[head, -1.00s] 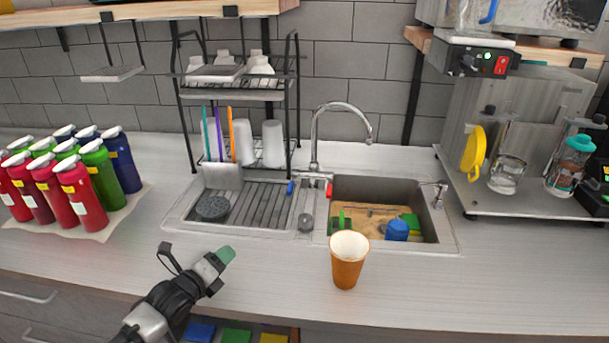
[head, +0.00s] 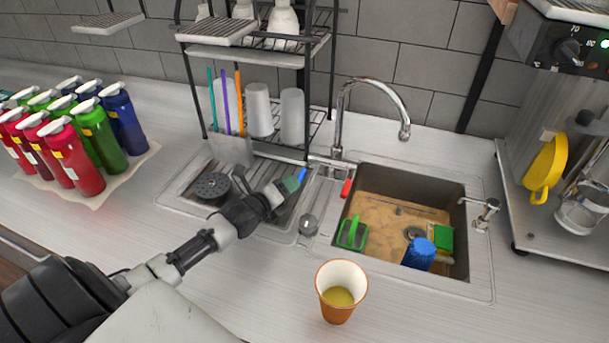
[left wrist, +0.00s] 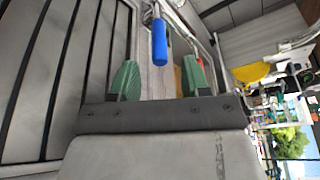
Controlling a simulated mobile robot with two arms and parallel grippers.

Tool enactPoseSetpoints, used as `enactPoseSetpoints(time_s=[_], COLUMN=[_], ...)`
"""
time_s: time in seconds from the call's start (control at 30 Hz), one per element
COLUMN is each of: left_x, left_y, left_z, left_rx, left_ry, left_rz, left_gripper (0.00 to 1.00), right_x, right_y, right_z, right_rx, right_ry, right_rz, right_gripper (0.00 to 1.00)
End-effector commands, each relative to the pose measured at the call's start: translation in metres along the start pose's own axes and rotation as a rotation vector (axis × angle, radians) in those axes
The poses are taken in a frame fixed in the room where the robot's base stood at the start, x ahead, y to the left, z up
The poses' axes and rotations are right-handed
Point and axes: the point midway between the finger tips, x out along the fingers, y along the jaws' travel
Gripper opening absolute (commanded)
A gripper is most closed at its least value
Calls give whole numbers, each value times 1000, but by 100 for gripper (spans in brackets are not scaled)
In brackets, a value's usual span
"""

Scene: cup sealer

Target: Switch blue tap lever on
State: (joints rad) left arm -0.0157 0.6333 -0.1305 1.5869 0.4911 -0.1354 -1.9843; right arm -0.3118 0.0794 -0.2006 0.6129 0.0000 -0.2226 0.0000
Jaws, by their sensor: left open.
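The blue tap lever (head: 303,174) sits on the left side of the chrome tap (head: 338,160) behind the sink. My left gripper (head: 292,186) reaches over the drainboard, its tips right at the blue lever. In the left wrist view, the blue lever (left wrist: 159,42) lies ahead of and between the two green fingertips (left wrist: 160,78), which are spread apart. I cannot tell whether a finger touches it. The red lever (head: 346,188) is on the right side of the tap. No water stream shows at the spout. My right gripper is not in view.
The sink basin (head: 385,190) holds a green brush, a blue cup and a sponge. An orange cup (head: 341,292) stands on the front counter. A dish rack (head: 305,100) rises behind the drainboard (head: 262,212). Colored bottles (head: 75,160) stand at left.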

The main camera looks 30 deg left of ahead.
Motion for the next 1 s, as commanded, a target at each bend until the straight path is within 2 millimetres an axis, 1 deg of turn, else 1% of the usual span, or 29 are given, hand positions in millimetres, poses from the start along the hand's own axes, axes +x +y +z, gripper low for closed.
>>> enactPoseSetpoints(time_s=[0.03,0.1,0.2,0.33,0.5,0.77,0.8,0.87,1.0], left_x=[11,24,41,58,67,69,69,69,69], left_y=[-3,-2,-2,-1,0,0,0,0,0], left_z=[2,1,2,0,0,0,0,0,0], left_rx=[-1,-1,0,0,0,1,1,1,1], left_ry=[-2,-1,-2,0,0,0,0,0,0], left_rz=[-1,-1,0,0,0,0,0,0,0], left_gripper=[47,47,47,47,47,47,45,36,15], right_x=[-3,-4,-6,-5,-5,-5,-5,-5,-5], right_y=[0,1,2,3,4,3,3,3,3], right_z=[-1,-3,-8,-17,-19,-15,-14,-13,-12], right_rx=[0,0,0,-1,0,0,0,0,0], right_ry=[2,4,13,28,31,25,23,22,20], right_rz=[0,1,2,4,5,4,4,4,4], right_gripper=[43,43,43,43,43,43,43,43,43])
